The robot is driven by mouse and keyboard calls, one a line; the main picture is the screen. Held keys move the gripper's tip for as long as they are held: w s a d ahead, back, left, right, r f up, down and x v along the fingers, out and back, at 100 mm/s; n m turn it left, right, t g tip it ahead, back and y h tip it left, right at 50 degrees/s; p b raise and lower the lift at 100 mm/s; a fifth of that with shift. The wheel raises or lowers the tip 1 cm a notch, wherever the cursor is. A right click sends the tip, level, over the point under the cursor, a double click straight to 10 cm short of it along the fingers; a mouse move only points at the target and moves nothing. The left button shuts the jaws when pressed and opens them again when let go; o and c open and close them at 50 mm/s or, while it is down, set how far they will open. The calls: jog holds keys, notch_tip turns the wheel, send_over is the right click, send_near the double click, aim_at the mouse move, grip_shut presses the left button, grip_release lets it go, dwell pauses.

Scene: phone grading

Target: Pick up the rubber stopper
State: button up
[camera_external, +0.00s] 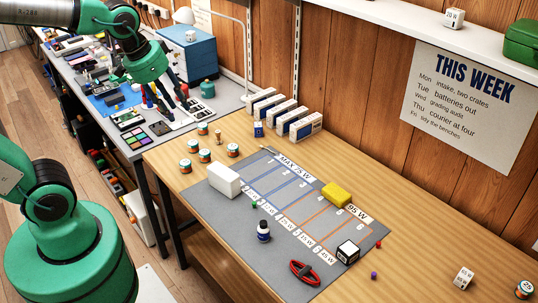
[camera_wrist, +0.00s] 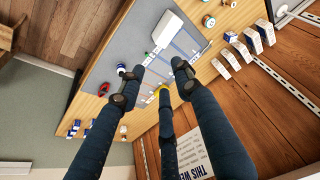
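I cannot tell for certain which thing is the rubber stopper. Small loose pieces on the wooden table are a green one (camera_external: 253,204) on the grey mat (camera_external: 215,207), a red one (camera_external: 378,244) at the mat's right edge and a purple one (camera_external: 373,275) near its front. My gripper (camera_external: 168,103) is high above the back bench, left of the table, with its dark fingers spread and nothing seen between them. In the wrist view my gripper (camera_wrist: 162,74) shows three separated fingers, with the mat and table beyond them.
The mat holds a white block (camera_external: 223,181), a yellow block (camera_external: 336,195), a dark bottle (camera_external: 263,231), a red-and-black tool (camera_external: 304,273) and a black-and-white cube (camera_external: 347,252). Several banded cans (camera_external: 205,155) stand behind left, white cartons (camera_external: 298,121) along the wall. The right table is mostly clear.

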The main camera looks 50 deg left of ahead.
jog(key=w+d+f+m+g+p, duration=0.2)
jog(key=w+d+f, duration=0.4)
jog(key=w+f, duration=0.4)
jog(key=m+g+p, duration=0.2)
send_over(254, 203)
notch_tip(254, 203, down, 13)
jog(key=shift+w+f, duration=0.1)
jog(key=shift+w, duration=0.1)
jog(key=shift+f+b, duration=0.85)
jog(key=shift+f, duration=3.45)
jog(key=shift+s+a+f+b, duration=0.1)
jog(key=shift+f+b, duration=0.35)
jog(key=shift+f, duration=0.85)
jog(key=shift+s+f+b, duration=0.1)
jog(key=shift+f+b, duration=0.35)
jog(key=shift+f, duration=0.8)
jog(key=shift+c, duration=0.6)
